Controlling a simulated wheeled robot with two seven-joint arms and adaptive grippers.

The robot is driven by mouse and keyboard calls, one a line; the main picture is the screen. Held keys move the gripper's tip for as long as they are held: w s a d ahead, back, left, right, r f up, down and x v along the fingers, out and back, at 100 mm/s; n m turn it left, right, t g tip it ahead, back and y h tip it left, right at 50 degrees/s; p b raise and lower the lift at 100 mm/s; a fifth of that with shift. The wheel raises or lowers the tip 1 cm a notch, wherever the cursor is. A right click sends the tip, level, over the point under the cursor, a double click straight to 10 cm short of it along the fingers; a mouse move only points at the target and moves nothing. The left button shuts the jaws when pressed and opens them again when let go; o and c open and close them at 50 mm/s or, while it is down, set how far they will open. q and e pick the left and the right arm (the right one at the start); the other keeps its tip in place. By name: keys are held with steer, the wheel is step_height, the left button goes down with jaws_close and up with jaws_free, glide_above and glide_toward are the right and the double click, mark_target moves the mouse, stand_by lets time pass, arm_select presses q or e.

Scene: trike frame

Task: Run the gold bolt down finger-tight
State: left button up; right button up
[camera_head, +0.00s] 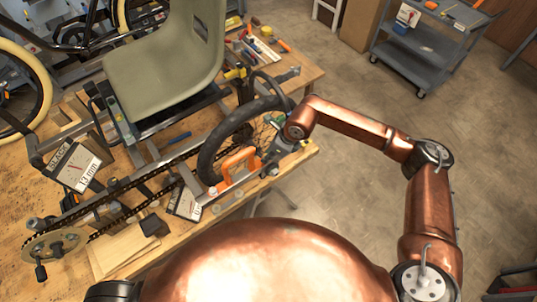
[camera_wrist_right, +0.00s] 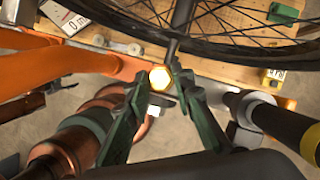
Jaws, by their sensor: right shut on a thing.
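The gold bolt (camera_wrist_right: 159,78) shows its bright hexagonal head in the right wrist view. My right gripper (camera_wrist_right: 162,82) has its two dark green fingers on either side of the head and is shut on it. In the head view the right gripper (camera_head: 273,155) is beside the wheel (camera_head: 222,132) of the trike frame, and the bolt is too small to make out there. How far the bolt's shank is in is hidden. My left gripper is not in view.
An orange part (camera_head: 238,160) lies close to the right gripper. The spoked wheel also fills the top of the wrist view (camera_wrist_right: 250,48). Tools lie at the back of the wooden bench (camera_head: 303,75).

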steer(key=shift+s+f, duration=0.1)
steer(key=shift+f, duration=0.15)
steer(key=m, duration=0.2)
steer(key=m+t+h, duration=0.1)
steer(key=m, duration=0.1)
steer(key=shift+s+m, duration=0.2)
steer(key=shift+m, duration=0.1)
steer(key=m, duration=0.2)
steer(key=m+t+h, duration=0.1)
steer(key=m, duration=0.1)
steer(key=shift+s+a+f+m+h, duration=0.1)
steer(key=shift+a+m+h, duration=0.1)
steer(key=shift+m+h, duration=0.1)
steer(key=o, duration=0.5)
steer(key=shift+d, duration=0.1)
steer(key=o, duration=0.4)
steer(key=shift+w, duration=0.2)
steer(key=shift+o, duration=0.2)
steer(key=shift+s+r, duration=0.1)
steer(key=shift+r, duration=0.4)
steer(key=v, duration=1.1)
steer(key=shift+s, duration=0.2)
